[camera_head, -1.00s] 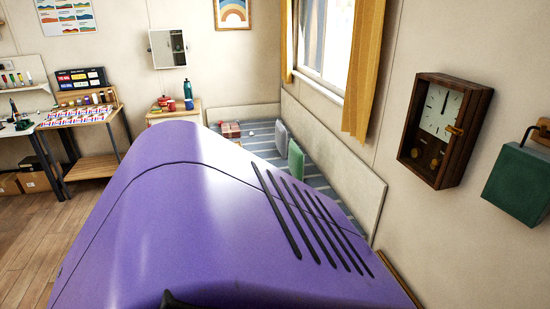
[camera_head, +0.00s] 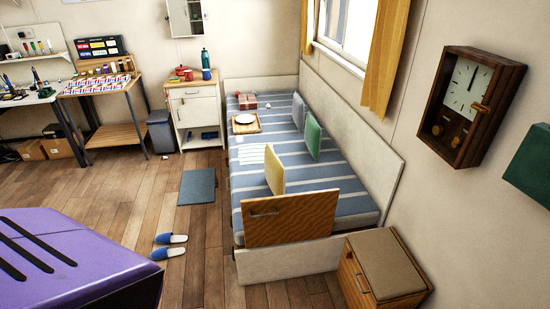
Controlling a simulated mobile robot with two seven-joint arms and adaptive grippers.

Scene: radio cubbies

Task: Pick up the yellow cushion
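The yellow cushion (camera_head: 274,170) stands upright on the striped bed (camera_head: 345,185), near the bed's front end. A wooden panel with a handle (camera_head: 291,219) stands in front of it and may hide its lower part. A green cushion (camera_head: 313,136) and a grey cushion (camera_head: 299,111) stand farther back along the wall side of the bed. Neither of my grippers shows in the head view.
A wooden cabinet (camera_head: 382,268) stands at the bed's front right. Blue slippers (camera_head: 170,245) and a dark mat (camera_head: 197,186) lie on the floor left of the bed. A tray with a plate (camera_head: 246,123) is on the bed. Wooden floor is open left of it.

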